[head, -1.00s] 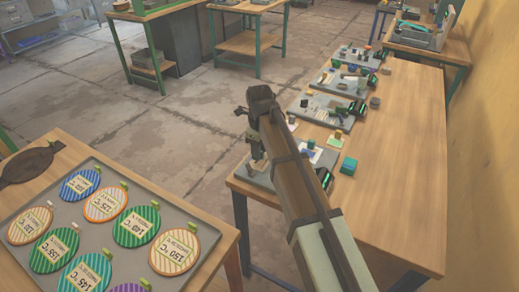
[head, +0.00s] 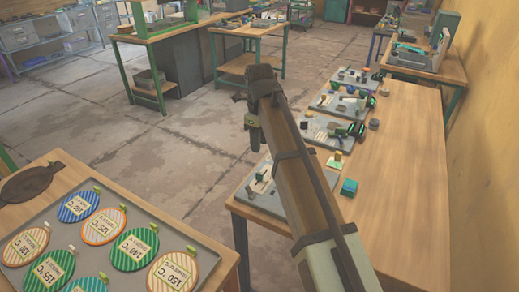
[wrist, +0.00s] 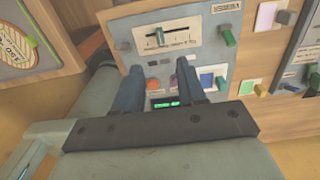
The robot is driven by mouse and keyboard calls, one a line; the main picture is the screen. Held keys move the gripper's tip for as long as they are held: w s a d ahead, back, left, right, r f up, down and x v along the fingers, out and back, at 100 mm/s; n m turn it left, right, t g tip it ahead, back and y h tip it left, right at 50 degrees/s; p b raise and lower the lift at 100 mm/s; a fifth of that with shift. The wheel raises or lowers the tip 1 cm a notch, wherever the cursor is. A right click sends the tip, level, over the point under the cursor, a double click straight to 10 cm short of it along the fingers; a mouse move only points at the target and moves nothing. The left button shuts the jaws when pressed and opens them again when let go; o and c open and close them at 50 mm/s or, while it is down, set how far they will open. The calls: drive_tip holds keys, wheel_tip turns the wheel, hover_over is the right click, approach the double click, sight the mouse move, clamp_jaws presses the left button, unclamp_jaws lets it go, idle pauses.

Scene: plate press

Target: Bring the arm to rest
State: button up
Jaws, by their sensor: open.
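My gripper shows at the far end of my arm in the head view (head: 254,140), above the near left part of the long wooden table. In the wrist view its two dark blue fingers (wrist: 157,68) are apart with nothing between them. Below them lies the nearest grey panel (wrist: 205,48), with a slider (wrist: 160,37) on a white scale, a green knob (wrist: 229,37), an orange round button and a lit green display (wrist: 165,103). The fingers and palm hide part of that panel. In the head view my arm covers part of this panel (head: 259,188).
Several similar panels (head: 325,130) line the long table (head: 400,170), whose right part is mostly bare. A teal block (head: 349,187) lies on it. At left, a grey tray (head: 185,240) holds striped temperature discs (head: 134,250), beside a dark oval plate (head: 34,184).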

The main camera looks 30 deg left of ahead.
drive_tip(key=shift+r, duration=0.45)
